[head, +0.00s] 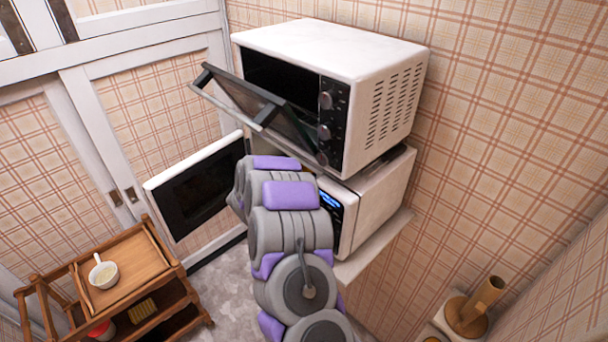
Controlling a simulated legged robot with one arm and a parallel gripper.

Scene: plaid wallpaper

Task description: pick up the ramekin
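A small white dish with a short handle-like part (103,274) sits on the top of a wooden cart at the lower left. It holds something pale. It may be the ramekin, but I cannot tell for sure. My arm reaches forward in the middle of the view toward an open microwave (372,207). My gripper is hidden beyond the arm, so I cannot see what it is near or whether it holds anything.
The microwave door (196,190) hangs open to the left. A white toaster oven (372,95) stands on the microwave with its glass door (262,112) partly open. The wooden cart (160,262) has lower shelves with items. A brown paper-roll-like cylinder (481,302) stands at the lower right.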

